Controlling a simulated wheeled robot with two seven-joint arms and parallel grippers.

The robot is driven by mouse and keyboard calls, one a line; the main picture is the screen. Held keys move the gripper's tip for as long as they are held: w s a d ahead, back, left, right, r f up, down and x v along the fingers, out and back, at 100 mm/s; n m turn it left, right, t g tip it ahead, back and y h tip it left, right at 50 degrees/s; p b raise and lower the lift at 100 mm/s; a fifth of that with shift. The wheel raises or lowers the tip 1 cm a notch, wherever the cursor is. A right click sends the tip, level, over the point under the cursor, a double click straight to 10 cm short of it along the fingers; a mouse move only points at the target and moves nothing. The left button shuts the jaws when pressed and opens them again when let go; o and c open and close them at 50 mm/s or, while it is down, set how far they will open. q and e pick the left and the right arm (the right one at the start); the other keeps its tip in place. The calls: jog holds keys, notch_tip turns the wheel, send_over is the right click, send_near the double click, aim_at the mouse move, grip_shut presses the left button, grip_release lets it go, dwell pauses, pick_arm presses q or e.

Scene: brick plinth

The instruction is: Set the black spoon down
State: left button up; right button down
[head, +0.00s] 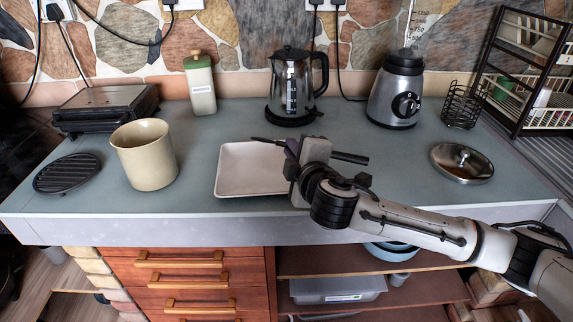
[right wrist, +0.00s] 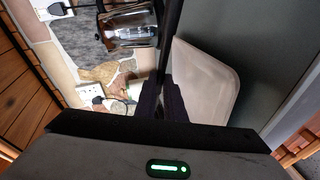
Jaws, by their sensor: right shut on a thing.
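My right gripper (head: 294,148) is shut on the black spoon (head: 350,158). One end of the spoon sticks out to the right of the jaws and the other to the left; its middle is hidden by the gripper. The spoon lies across the back right part of a shallow off-white tray (head: 232,184). I cannot tell whether it touches the tray or hangs above it. In the right wrist view the tray (right wrist: 205,85) shows just right of the fingers (right wrist: 161,97). My left gripper is in neither view.
A kettle (head: 291,88) stands behind the tray, and a blender (head: 396,95) behind right. A pan lid (head: 461,163) lies right. The counter right of the tray is mostly clear.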

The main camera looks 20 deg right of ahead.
notch_tip(320, 180, down, 4)
jog(key=shift+f, duration=0.3)
jog(key=shift+f, duration=0.1)
jog(key=shift+f, duration=0.2)
jog(key=c, duration=1.8)
grip_release()
jog(key=shift+r, duration=0.1)
jog(key=shift+c, duration=0.2)
jog(key=v, duration=1)
jog(key=shift+s+b, duration=0.15)
jog(key=shift+b, duration=0.25)
